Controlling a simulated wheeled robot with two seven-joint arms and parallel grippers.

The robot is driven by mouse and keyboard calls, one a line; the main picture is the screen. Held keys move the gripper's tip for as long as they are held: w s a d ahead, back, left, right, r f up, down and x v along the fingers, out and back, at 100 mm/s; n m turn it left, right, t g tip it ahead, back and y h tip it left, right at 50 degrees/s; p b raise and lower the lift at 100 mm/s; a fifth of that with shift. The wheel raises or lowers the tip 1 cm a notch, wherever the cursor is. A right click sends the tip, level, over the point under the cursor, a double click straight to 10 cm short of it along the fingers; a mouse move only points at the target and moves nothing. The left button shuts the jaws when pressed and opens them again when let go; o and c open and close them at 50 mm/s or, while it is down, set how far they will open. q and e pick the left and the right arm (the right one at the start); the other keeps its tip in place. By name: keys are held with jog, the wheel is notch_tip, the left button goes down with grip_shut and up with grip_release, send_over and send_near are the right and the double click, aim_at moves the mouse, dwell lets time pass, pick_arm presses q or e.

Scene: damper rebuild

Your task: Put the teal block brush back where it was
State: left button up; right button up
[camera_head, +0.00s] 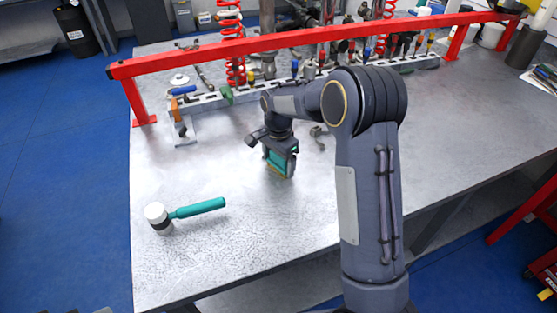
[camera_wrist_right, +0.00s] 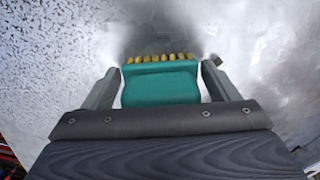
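The teal block brush (camera_head: 279,162) is between the fingers of my right gripper (camera_head: 280,172), over the middle of the grey workbench (camera_head: 180,270). In the right wrist view the teal block (camera_wrist_right: 160,84) sits between both fingers of the right gripper (camera_wrist_right: 162,80), with a row of yellowish bristle tufts (camera_wrist_right: 160,58) at its far side. The fingers are closed against its sides. The bristles are close to the bench top; I cannot tell whether they touch it. My left gripper is not in view.
A mallet with a teal handle (camera_head: 198,208) lies at the bench's front left. A small grey metal part (camera_head: 318,132) lies near my right wrist. The front middle is clear.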

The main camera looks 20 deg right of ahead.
jog(key=shift+r, duration=0.1)
notch_tip(320, 180, up, 12)
jog(key=shift+f, duration=0.1)
jog(key=s+r+n+t+y, duration=0.1)
jog(key=s+r+n+y, duration=0.15)
jog(key=s, duration=0.45)
jog(key=s+r+n+t+y, duration=0.1)
jog(key=s+r+n, duration=0.2)
jog(key=s, duration=0.5)
jog(key=s+a+f+n+t, duration=0.2)
jog(key=s+n, duration=0.1)
jog(key=s, duration=0.4)
jog(key=s+a+f+n+t, duration=0.1)
jog(key=s+a+f+n, duration=0.2)
jog(key=s, duration=0.5)
jog(key=shift+s+n+t, duration=0.25)
jog(key=shift+n+t, duration=0.15)
jog(key=shift+n, duration=0.15)
